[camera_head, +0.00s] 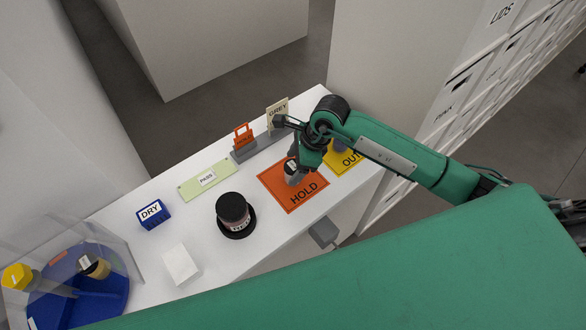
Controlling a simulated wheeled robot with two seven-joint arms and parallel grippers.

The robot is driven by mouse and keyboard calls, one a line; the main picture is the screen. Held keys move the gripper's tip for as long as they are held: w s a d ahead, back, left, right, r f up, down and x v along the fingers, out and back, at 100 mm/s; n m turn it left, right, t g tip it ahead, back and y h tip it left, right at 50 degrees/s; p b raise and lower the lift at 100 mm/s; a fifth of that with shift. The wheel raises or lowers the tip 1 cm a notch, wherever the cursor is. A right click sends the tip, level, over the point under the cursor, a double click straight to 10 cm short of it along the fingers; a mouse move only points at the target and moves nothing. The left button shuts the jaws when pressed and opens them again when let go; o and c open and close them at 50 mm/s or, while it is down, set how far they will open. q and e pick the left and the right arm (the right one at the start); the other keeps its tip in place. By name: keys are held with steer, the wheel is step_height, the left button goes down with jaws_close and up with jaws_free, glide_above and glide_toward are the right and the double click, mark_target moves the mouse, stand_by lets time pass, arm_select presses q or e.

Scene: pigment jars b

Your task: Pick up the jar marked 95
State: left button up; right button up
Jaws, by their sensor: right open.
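My right gripper (297,176) reaches in from the right and is over the orange HOLD mat (297,200), with its jaws open. A small jar (290,167) with a dark top and a pale label is at the gripper, partly hidden by it; I cannot tell whether they touch. A larger dark-lidded jar (233,209) stands on a black round base left of the mat. Another jar (97,266) with a dark lid is tilted in the blue round tray (112,305) at far left. The numbers on the jar labels are too small to read. My left gripper is not in view.
A blue DRY block (153,214), a green PASS mat (206,179) and a white block (181,264) lie on the white table. Upright tags, one orange (243,135) and one marked GREY (277,112), stand along the back edge. A yellow OUT mat (345,160) is right of HOLD.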

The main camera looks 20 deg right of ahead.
mark_target(293, 165)
steer(key=shift+p+x, duration=0.4)
steer(key=shift+x, duration=0.75)
steer(key=shift+w+a+f, duration=0.1)
steer(key=shift+a+f, duration=0.05)
steer(key=shift+f, duration=0.3)
steer(key=c, duration=1.1)
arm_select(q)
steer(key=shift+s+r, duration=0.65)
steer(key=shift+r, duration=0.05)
